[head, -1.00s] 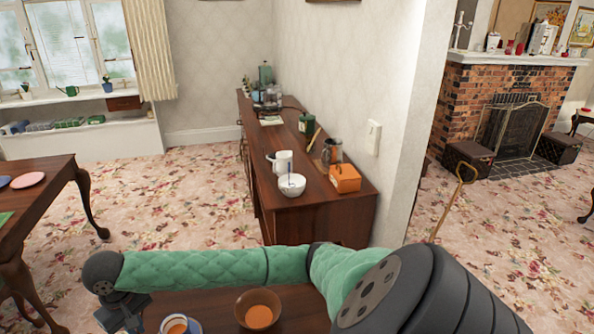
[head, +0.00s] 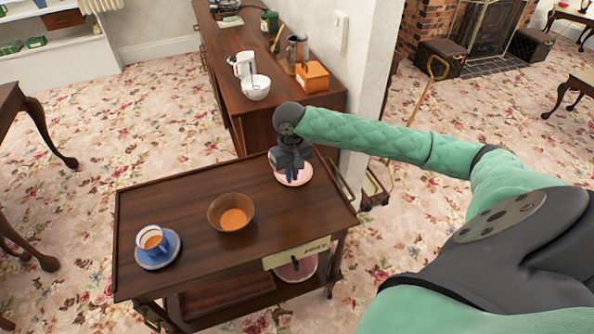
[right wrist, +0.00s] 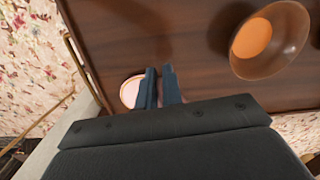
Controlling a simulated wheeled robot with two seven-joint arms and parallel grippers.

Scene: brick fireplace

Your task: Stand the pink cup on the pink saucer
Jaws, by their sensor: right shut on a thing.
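The pink saucer (head: 304,178) lies at the far right corner of the dark wooden trolley top. My right gripper (head: 291,170) points down directly over it and hides much of it. In the right wrist view the saucer (right wrist: 130,93) shows left of the two fingers (right wrist: 160,88). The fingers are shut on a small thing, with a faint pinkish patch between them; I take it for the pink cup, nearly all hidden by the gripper. I cannot tell whether it touches the saucer. My left gripper is not in view.
A brown bowl (head: 217,213) with orange contents stands mid trolley. A blue and white cup (head: 152,239) stands on a blue saucer (head: 171,256) at the left. A sideboard (head: 245,120) with a white bowl (head: 257,89) stands behind. The trolley top between bowl and gripper is clear.

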